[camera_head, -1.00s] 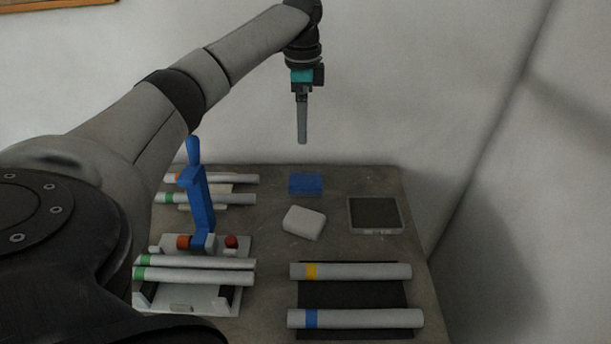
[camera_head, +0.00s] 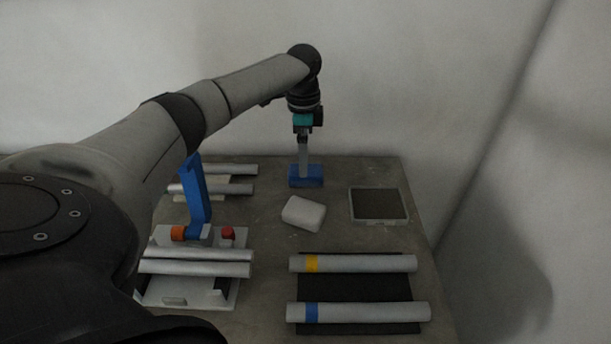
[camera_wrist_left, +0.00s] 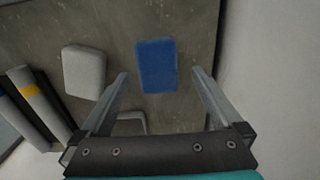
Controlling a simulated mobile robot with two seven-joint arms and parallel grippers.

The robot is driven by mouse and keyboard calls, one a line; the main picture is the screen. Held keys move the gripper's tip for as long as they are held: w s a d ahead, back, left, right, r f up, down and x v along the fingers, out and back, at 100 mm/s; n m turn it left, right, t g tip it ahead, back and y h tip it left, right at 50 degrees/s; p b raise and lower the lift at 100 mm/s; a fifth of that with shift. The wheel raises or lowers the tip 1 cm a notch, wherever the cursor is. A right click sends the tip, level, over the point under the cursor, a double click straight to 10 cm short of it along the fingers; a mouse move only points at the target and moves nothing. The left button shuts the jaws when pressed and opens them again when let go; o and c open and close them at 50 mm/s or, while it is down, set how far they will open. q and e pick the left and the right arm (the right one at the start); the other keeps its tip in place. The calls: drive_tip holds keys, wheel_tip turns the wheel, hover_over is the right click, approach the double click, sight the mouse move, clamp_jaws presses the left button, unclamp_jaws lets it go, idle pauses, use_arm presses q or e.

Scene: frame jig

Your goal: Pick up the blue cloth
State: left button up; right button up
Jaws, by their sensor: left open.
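The blue cloth (camera_head: 306,181) lies flat-sided and block-like near the back edge of the table; in the left wrist view it (camera_wrist_left: 156,66) is a blue rectangle. My left gripper (camera_head: 303,170) points down at the cloth in the head view, its finger overlapping the cloth's upper part. In the wrist view the left gripper (camera_wrist_left: 159,73) is open, with one finger on each side of the cloth and gaps to both. Whether the fingertips are level with the cloth is hard to tell. My right gripper is not in view.
A white block (camera_head: 304,213) sits in front of the cloth. A shallow dark-floored tray (camera_head: 407,206) is to the right. Banded tubes (camera_head: 360,264) lie on a black mat at the front. A jig with a blue upright handle (camera_head: 196,195) and more tubes stands at left.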

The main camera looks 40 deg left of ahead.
use_arm(q)
drive_tip(key=f, duration=0.5)
drive_tip(key=shift+d+b, duration=0.35)
drive_tip(key=shift+b, duration=0.05)
drive_tip(key=shift+r, duration=0.1)
drive_tip(key=c, duration=1.3)
drive_tip(key=shift+r, duration=0.1)
wheel_tip(320, 180, up, 20)
drive_tip(key=p, duration=0.3)
